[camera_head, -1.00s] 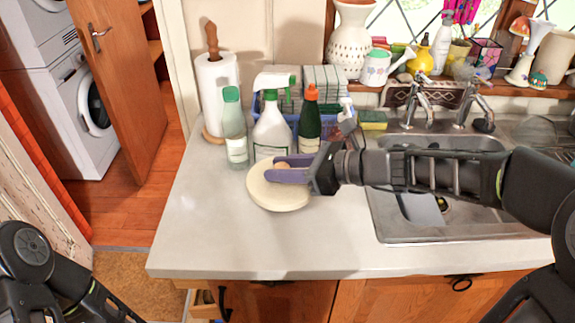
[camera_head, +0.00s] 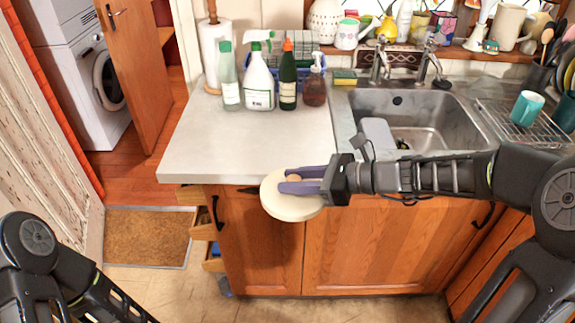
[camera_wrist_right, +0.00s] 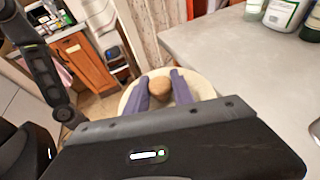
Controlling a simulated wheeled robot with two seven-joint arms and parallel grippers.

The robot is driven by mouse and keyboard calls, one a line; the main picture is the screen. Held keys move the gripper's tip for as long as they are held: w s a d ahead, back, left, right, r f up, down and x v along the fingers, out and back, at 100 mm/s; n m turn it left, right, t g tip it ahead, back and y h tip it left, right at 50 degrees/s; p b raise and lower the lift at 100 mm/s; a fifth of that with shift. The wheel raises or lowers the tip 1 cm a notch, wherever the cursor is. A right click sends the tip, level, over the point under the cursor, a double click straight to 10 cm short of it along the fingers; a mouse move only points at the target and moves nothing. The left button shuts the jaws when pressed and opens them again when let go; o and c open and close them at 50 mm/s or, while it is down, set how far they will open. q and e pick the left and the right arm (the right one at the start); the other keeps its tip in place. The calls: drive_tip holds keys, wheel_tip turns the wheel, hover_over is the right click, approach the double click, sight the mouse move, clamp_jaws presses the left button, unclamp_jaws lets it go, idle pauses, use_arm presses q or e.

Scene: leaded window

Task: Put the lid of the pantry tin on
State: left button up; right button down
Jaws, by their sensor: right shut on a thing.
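The lid (camera_head: 290,208) is a round cream disc with a wooden knob. My right gripper (camera_head: 300,180) is shut on its knob. It holds the lid off the counter, in front of the counter's front edge in the head view. In the right wrist view the knob (camera_wrist_right: 160,88) sits between the two purple fingers of the right gripper (camera_wrist_right: 160,82), with the cream lid (camera_wrist_right: 202,86) around it. I cannot make out the pantry tin in these frames. My left arm shows at the lower left of the head view, but its gripper is out of the picture.
The counter (camera_head: 230,145) has clear room at its front. A spray bottle (camera_head: 259,85) and other bottles stand at its back. The sink (camera_head: 430,115) is to the right. A drawer (camera_head: 203,226) stands open below the counter's left end.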

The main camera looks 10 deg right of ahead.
drive_tip(key=s+d+f, duration=0.1)
drive_tip(key=d+f, duration=0.1)
drive_tip(key=f, duration=0.4)
drive_tip(key=s+d+f, duration=0.2)
drive_tip(key=d+f, duration=0.1)
drive_tip(key=f, duration=0.3)
drive_tip(key=shift+f+m+t, duration=0.25)
drive_tip(key=shift+m+t, duration=0.15)
